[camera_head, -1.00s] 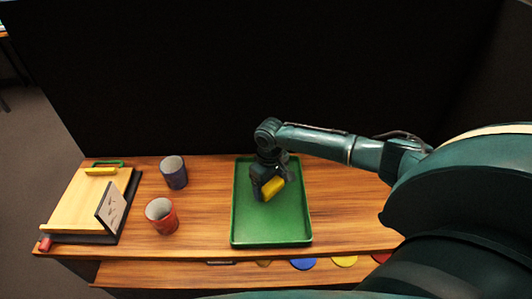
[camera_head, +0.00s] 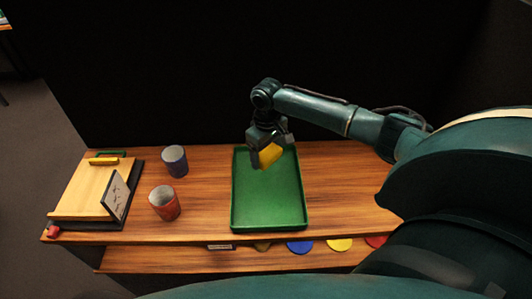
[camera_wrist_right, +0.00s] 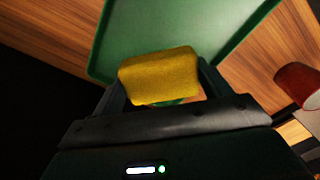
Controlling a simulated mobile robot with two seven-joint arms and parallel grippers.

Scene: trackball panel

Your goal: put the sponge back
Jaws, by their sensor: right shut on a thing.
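A yellow sponge (camera_head: 270,155) is held in my right gripper (camera_head: 268,150), above the far end of the green tray (camera_head: 270,215). In the right wrist view the sponge (camera_wrist_right: 160,75) sits between the two fingers of the right gripper (camera_wrist_right: 160,82), with the green tray (camera_wrist_right: 190,25) behind it. The sponge looks clear of the tray floor. My left gripper does not show in either view.
A blue cup (camera_head: 174,162) and a red cup (camera_head: 165,203) stand left of the tray. A wooden board (camera_head: 85,188) with an upright picture card (camera_head: 115,195) is at the far left. Coloured discs (camera_head: 300,247) lie on the lower shelf. The tabletop right of the tray is bare.

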